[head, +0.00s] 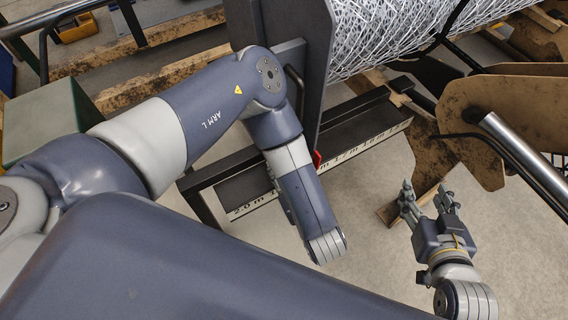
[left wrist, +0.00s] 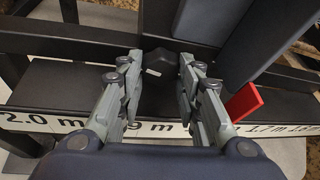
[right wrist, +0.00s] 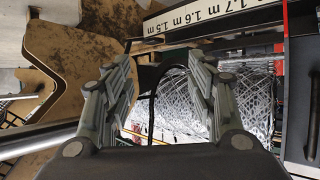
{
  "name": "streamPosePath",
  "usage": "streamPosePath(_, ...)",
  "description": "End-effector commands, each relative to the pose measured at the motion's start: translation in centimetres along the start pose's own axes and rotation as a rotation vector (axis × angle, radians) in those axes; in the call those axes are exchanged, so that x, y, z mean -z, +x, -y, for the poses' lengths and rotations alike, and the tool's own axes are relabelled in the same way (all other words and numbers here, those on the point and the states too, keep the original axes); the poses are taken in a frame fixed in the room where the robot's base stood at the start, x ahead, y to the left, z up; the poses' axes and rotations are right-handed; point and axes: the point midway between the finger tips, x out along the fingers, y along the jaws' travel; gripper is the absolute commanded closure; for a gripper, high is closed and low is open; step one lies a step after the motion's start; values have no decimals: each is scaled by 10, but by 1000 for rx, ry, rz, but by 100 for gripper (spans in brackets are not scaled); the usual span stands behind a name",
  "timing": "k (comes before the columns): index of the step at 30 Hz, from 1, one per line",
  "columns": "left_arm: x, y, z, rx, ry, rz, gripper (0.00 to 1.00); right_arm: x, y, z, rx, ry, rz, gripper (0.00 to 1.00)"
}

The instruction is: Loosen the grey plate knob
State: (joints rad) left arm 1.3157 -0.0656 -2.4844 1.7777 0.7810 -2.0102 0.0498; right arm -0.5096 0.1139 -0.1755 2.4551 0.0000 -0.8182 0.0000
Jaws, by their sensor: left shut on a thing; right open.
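A dark knob (left wrist: 158,61) shows between the fingertips of my left gripper (left wrist: 160,72) in the left wrist view. The fingers are closed on its two sides. In the head view my own left arm hides the knob and that gripper. The tall dark grey plate (head: 316,75) stands beside the wire mesh roll, over the scale rail (head: 355,125). A red pointer (head: 317,158) sits low by the plate; it also shows in the left wrist view (left wrist: 243,101). My right gripper (head: 426,192) is open and empty, right of the rail, above the floor.
The wire mesh roll (head: 400,35) lies at the top behind the plate. Rusty brown machine plates (head: 500,110) and a shiny bar (head: 525,155) stand close to the right of my right gripper. Bare floor (head: 370,220) shows between my two arms.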

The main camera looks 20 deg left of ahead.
Motion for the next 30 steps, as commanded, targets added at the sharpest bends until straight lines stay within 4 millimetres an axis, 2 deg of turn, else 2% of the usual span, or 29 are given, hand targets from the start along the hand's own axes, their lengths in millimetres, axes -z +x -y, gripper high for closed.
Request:
streamPosePath(8, -3, 0, 1, 28, -67, 9, 91, -61, -24, -8, -19, 3, 312, 48)
streamPosePath(12, -3, 0, 1, 43, -105, 12, 91, -89, -45, -12, -27, 7, 469, 48)
streamPosePath(18, -3, 0, 0, 67, -165, 20, 91, -121, -81, -17, -39, 14, 681, 48)
streamPosePath(24, -2, 0, 0, 83, -200, 24, 91, -137, -103, -18, -45, 18, 795, 48)
streamPosePath(30, -1, 1, 0, 85, -205, 25, 91, -140, -105, -18, -45, 19, 810, 48)
